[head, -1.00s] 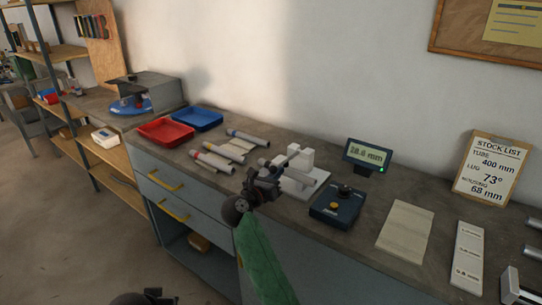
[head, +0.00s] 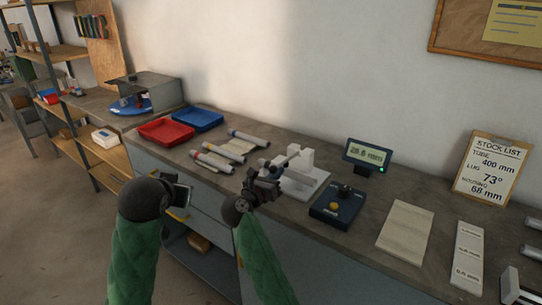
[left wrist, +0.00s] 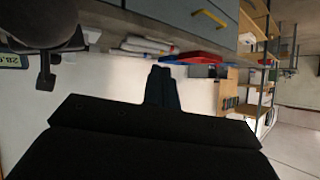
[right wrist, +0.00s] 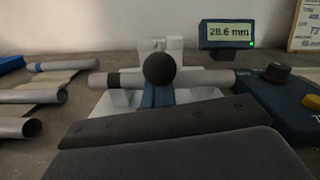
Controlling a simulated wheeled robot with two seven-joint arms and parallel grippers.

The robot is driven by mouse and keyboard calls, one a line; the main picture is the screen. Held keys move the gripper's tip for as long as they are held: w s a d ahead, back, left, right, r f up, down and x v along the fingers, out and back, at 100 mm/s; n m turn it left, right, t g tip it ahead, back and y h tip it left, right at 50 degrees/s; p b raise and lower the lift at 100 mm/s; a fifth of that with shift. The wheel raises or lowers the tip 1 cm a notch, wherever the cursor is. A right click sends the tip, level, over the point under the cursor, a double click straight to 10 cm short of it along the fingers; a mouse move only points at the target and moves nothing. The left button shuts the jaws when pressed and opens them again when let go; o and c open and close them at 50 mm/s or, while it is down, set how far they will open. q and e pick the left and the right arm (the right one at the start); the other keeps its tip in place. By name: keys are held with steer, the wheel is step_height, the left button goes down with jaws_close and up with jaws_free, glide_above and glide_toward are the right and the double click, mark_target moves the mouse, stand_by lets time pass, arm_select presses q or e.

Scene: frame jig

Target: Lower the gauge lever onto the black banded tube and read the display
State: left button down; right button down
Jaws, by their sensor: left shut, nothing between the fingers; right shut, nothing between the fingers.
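The white gauge stand (head: 305,177) stands on the bench with a grey tube across it. In the right wrist view the tube (right wrist: 205,79) lies level and has a black band (right wrist: 98,80) near its left end. The lever's black ball knob (right wrist: 160,68) appears in front of the tube's middle; whether the lever touches the tube is hidden. The display (right wrist: 229,33) reads 28.6 mm and also shows in the head view (head: 367,154). My right gripper (head: 267,180) is shut and empty, just before the knob. My left gripper (head: 184,194) is shut and empty, in front of the bench.
Several loose tubes (head: 212,162) lie left of the gauge, near a red tray (head: 166,132) and a blue tray (head: 197,119). A dark blue box with a knob (head: 336,205) stands to the right. A pale board (head: 405,227) lies beyond it.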

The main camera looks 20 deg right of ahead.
arm_select(q)
steer(key=w+d+r+m+g+h, duration=0.1)
steer(key=w+d+r+m, duration=0.3)
steer(key=d+r, duration=0.85)
steer(key=w+d+r+m+h, duration=0.2)
steer(key=w+d+r+m, duration=0.15)
steer(key=d+r, duration=0.9)
steer(key=w+f+n+g+y, duration=0.3)
steer(key=w+f+g, duration=0.3)
steer(key=f+g, duration=0.45)
steer(key=s+d+f+n, duration=0.1)
steer(key=s+f, duration=0.1)
steer(key=f, duration=0.5)
steer(key=s+d+f+n, duration=0.1)
steer(key=s+f, duration=0.2)
steer(key=f, duration=0.4)
steer(key=shift+d+f, duration=0.15)
steer(key=shift+f, duration=0.15)
